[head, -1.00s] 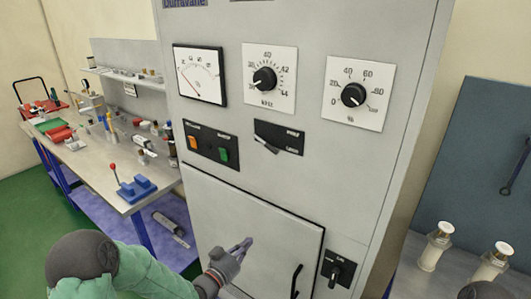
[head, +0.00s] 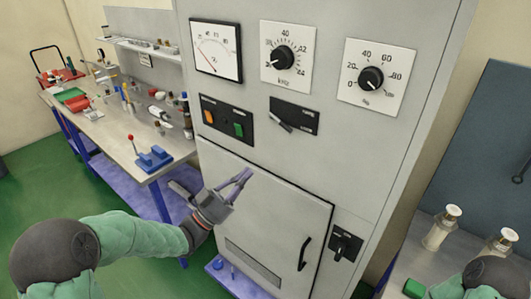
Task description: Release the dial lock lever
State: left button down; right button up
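A grey cabinet (head: 330,60) fills the middle of the head view. A small grey lever (head: 281,124) sits on a black label plate (head: 294,115) below the two dials. The left dial (head: 283,58) and the right dial (head: 371,78) have black knobs on white scales; the plate's lettering is too small to read surely. My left gripper (head: 240,182) is in front of the cabinet door, below and left of the lever and apart from it. Its fingers look close together and empty, but their gap is unclear. My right gripper is out of view.
An orange and a green switch (head: 239,129) sit left of the lever. Below are the cabinet door (head: 290,205), its handle (head: 304,253) and a black rotary switch (head: 345,244). A cluttered workbench (head: 110,140) stands at left, white-capped bottles (head: 438,228) at right.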

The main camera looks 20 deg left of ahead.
aim_at(288, 131)
pick_arm(q)
jog(key=p+x, duration=0.1)
jog(key=x, duration=1.2)
jog(key=shift+w, duration=0.2)
jog(key=shift+d+r, duration=0.15)
jog(key=shift+s+d+r+n+t+y+b, duration=0.15)
jog(key=shift+n+t+y+b, duration=0.25)
jog(key=shift+n, duration=0.3)
